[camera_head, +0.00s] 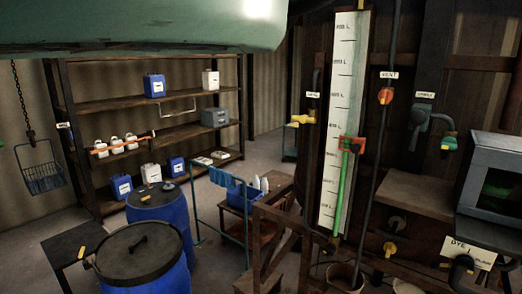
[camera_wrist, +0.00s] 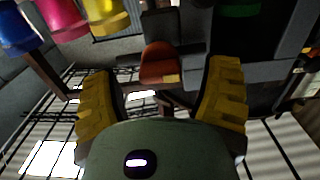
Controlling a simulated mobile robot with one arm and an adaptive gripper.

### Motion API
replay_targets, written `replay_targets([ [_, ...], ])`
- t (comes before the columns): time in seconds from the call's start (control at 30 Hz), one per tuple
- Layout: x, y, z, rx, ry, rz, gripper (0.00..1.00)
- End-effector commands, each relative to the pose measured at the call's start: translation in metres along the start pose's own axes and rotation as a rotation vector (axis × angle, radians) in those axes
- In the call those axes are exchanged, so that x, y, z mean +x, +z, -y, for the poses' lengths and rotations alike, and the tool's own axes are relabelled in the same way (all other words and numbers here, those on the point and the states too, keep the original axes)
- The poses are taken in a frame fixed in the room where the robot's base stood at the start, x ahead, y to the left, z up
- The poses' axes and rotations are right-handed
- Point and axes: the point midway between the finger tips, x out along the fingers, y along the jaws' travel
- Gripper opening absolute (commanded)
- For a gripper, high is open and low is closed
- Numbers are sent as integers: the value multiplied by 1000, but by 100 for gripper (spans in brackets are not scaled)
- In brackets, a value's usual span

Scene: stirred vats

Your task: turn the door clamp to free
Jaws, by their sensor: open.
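My gripper (camera_wrist: 165,72) shows in the wrist view with its two yellow-padded fingers spread wide. An orange-red knob-like part (camera_wrist: 160,60) on a dark mount appears between and beyond the fingertips. No contact with it is visible, and I cannot tell whether it is the door clamp. In the head view I cannot make out my gripper or surely pick out a door clamp.
Blue, pink (camera_wrist: 62,16) and yellow cylinders hang at the wrist view's upper left. In the head view, a post carries a white scale (camera_head: 343,110), an orange vent handle (camera_head: 386,96) and pipes. Blue drums (camera_head: 150,265), a trolley and shelves (camera_head: 85,85) stand leftward.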

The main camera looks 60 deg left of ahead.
Motion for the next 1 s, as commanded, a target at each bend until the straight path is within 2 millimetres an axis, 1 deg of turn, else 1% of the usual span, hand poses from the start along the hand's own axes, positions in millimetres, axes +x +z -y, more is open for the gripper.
replay_targets([
  [0.03, 5, -3, 2, 0, -5, -1, 76],
  [0.2, 12, -2, 2, -1, -5, -1, 76],
  [0.57, 14, 0, 1, -2, -2, -2, 76],
  [0.6, 14, 0, 1, -2, -1, -2, 77],
  [1.0, 14, 0, 0, -2, 1, -2, 36],
])
